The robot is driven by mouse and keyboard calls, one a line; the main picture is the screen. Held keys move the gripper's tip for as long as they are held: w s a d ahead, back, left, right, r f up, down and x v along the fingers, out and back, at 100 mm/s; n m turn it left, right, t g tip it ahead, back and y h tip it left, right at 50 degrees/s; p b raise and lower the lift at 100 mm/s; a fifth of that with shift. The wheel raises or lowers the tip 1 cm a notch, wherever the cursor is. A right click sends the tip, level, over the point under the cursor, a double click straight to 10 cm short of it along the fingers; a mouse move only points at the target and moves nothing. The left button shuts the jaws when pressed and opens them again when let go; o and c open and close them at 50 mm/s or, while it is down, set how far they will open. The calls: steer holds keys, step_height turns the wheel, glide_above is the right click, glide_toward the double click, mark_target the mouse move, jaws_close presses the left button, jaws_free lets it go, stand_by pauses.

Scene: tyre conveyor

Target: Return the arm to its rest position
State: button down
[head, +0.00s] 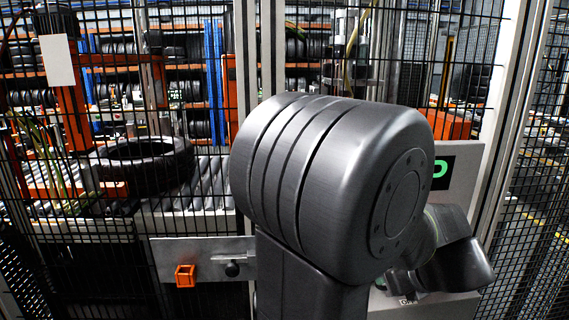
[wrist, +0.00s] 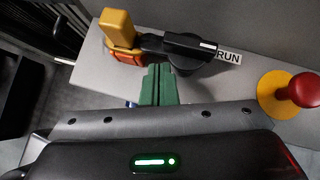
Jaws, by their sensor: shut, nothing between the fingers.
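My arm's dark grey joint fills the middle of the head view, and my gripper cannot be made out there. In the wrist view my gripper (wrist: 159,84) shows as two green fingers, closed together with nothing between them. The fingertips are just below the black rotary switch handle (wrist: 188,46) on a grey panel (wrist: 228,92). The handle lies roughly sideways beside a "RUN" label. I cannot tell whether the fingers touch it.
A yellow padlock-like piece (wrist: 117,28) and a red button on a yellow disc (wrist: 300,90) flank the handle. In the head view, a mesh fence stands before a tyre (head: 146,166) on rollers. A grey plate (head: 200,257) bears an orange block (head: 185,276).

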steer(key=n+b, duration=0.1)
steer(key=d+n+g+y+b, duration=0.1)
steer(key=shift+s+d+f+n+y, duration=0.1)
steer(key=shift+s+f+n+y, duration=0.05)
steer(key=shift+n+y, duration=0.15)
steer(key=shift+d+n+y+b, duration=0.2)
steer(key=shift+n+y+b, duration=0.2)
steer(key=shift+n+b, duration=0.1)
steer(key=shift+r, duration=0.2)
steer(key=shift+s+a+f+g, duration=0.1)
steer(key=shift+g, duration=0.2)
